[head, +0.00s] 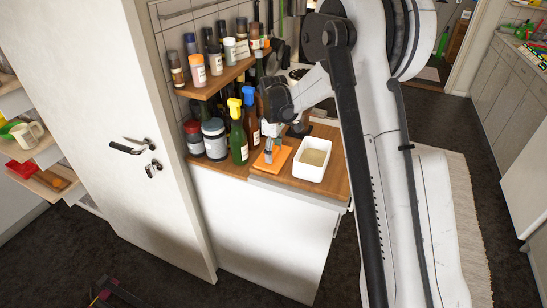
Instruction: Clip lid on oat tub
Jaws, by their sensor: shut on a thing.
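The oat tub (325,155) is a white, square, open-topped container. Its tan oats are visible, and it stands upright on the wooden counter. An orange square lid (283,159) is just left of the tub, apart from its opening. My gripper (269,154) points down over the lid and is shut on it. The grip itself is small in the picture. I cannot tell whether the lid touches the counter or hangs slightly above it.
Green and brown bottles (237,140) with yellow and blue tops stand behind and left of the lid. Jars (214,140) stand further left. A spice shelf (215,82) hangs above. The wooden counter (325,189) ends just in front of the tub.

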